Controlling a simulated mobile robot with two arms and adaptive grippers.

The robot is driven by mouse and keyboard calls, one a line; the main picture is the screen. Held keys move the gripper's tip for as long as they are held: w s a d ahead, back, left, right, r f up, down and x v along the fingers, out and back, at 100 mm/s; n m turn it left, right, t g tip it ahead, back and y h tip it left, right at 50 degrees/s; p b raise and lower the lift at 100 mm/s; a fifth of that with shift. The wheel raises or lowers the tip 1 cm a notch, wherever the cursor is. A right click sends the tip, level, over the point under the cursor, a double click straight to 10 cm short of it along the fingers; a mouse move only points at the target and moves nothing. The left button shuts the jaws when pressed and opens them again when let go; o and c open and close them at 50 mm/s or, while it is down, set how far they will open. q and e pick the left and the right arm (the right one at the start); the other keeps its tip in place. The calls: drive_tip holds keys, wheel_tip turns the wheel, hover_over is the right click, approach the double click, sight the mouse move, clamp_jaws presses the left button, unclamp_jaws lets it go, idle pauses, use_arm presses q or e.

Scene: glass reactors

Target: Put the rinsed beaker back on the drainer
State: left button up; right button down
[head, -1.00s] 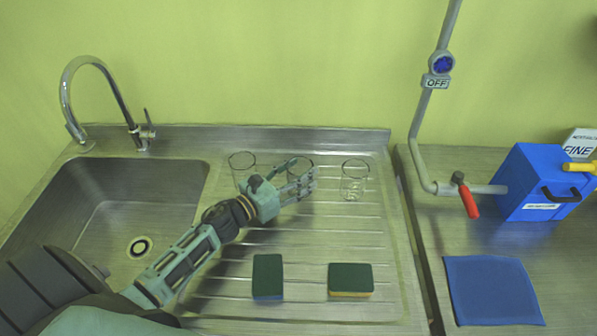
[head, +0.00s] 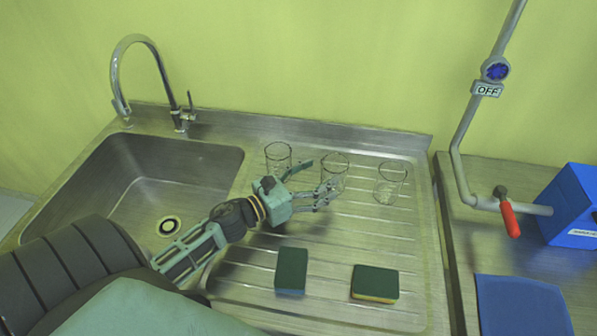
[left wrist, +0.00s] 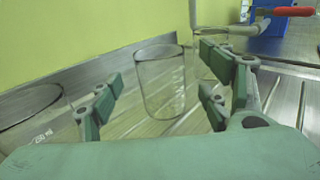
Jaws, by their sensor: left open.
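Three clear glass beakers stand upright in a row on the ribbed steel drainer (head: 345,240): a left beaker (head: 278,156), a middle beaker (head: 338,168) and a right beaker (head: 391,184). I cannot tell by look which one is rinsed. My left gripper (head: 322,178) is open and empty, just left of the middle beaker and pointing at it. In the left wrist view, the middle beaker (left wrist: 160,82) stands between and beyond the spread fingers (left wrist: 162,95). The left beaker (left wrist: 30,115) shows at the left edge; the right beaker is partly hidden by a finger. My right gripper is out of view.
The sink basin (head: 140,190) and tap (head: 150,75) lie to the left. A green sponge (head: 291,270) and a second sponge (head: 375,283) lie on the front of the drainer. A grey pipe with a red-handled valve (head: 510,219), a blue box (head: 575,205) and a blue mat (head: 522,305) are at right.

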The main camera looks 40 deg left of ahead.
use_arm(q)
drive_tip(key=b+v, duration=0.1)
drive_tip(key=v, duration=0.4)
drive_tip(key=shift+s+a+f, duration=0.1)
drive_tip(key=shift+s, duration=0.3)
drive_tip(key=shift+s+a+b, duration=0.1)
drive_tip(key=shift+s+b, duration=0.2)
drive_tip(key=shift+s, duration=0.05)
drive_tip(key=shift+r, duration=0.25)
